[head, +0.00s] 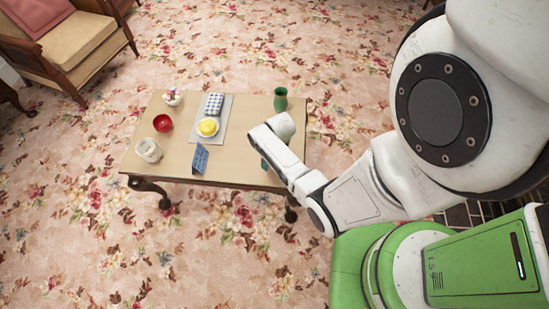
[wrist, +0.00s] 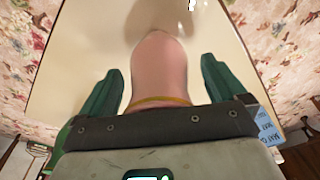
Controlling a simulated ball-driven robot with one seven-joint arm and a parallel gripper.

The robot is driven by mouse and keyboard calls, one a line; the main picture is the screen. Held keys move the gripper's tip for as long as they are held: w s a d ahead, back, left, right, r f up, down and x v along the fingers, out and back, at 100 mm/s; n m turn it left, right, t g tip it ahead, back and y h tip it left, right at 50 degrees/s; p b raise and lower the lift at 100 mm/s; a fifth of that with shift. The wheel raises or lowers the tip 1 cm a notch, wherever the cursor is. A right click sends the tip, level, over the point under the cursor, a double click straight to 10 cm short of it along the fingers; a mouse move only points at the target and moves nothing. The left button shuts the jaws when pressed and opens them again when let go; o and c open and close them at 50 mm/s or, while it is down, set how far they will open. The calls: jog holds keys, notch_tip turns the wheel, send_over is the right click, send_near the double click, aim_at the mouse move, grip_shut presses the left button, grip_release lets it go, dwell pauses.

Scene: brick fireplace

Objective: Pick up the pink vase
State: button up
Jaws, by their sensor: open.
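The pink vase (wrist: 158,72) shows in the wrist view, over the tan tabletop, with a thin yellow band near its lower visible part. My gripper (wrist: 163,82) has its two green fingers spread on either side of the vase, with a visible gap on each side. The rest of the vase is hidden behind the dark gripper body. In the head view my arm reaches over the right end of the table (head: 235,172), and the vase does not show there. A bit of green finger (head: 264,163) shows below the arm.
A green cup (head: 280,99) stands close behind my arm. A blue card (head: 200,158) stands at the table's front. Farther left are a grey tray with a yellow item (head: 208,127), a red bowl (head: 162,123) and a white mug (head: 148,150). An armchair (head: 75,45) stands back left.

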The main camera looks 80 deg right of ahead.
jog(key=c, duration=1.2)
jog(key=shift+c, duration=0.4)
jog(key=shift+r, duration=0.15)
